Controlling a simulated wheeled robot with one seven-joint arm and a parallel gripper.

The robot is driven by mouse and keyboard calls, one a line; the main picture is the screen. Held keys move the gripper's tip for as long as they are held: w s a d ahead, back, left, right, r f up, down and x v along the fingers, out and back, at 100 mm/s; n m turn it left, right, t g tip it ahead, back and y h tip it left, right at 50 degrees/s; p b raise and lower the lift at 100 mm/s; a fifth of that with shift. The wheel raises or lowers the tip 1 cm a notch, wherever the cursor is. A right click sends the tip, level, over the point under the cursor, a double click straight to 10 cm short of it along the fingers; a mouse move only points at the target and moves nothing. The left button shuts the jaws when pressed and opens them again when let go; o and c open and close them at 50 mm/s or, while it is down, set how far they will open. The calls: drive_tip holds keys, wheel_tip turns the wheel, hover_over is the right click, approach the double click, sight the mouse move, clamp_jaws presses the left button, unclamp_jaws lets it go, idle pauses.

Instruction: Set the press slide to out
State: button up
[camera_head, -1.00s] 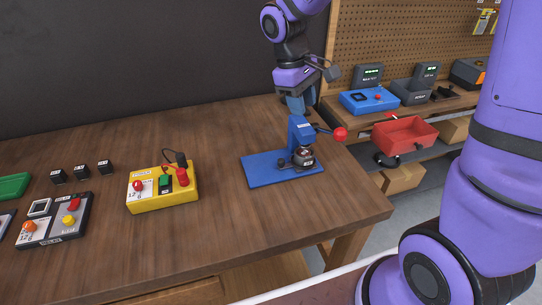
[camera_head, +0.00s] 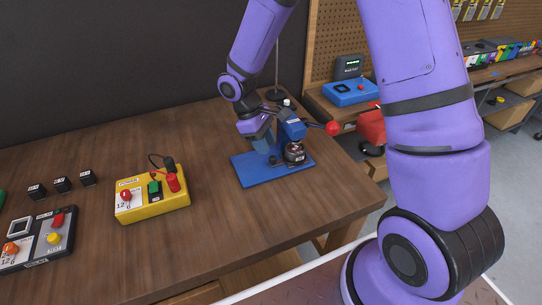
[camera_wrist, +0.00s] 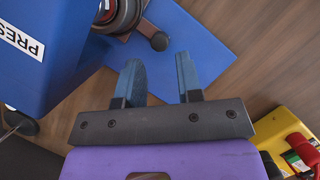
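The blue press (camera_head: 291,126) stands on its blue base plate (camera_head: 252,176) near the right end of the wooden table. Its lever ends in a red ball (camera_head: 332,128) to the right. A dark round part (camera_head: 294,152) sits low at the front of the press, with a small dark knob at its left. My gripper (camera_head: 265,146) is just left of the press body. In the wrist view my gripper (camera_wrist: 160,80) is open with nothing between its blue fingers, and the dark knob (camera_wrist: 159,41) lies just beyond the fingertips. The press body (camera_wrist: 40,50) fills the upper left there.
A yellow power box (camera_head: 152,198) with a red plug and cable stands left of the press. A grey control box (camera_head: 40,238) and several small black blocks (camera_head: 62,184) are farther left. Bare table lies between the yellow box and the press.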

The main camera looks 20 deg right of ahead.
sight(272, 157)
drive_tip(key=shift+x, duration=2.55)
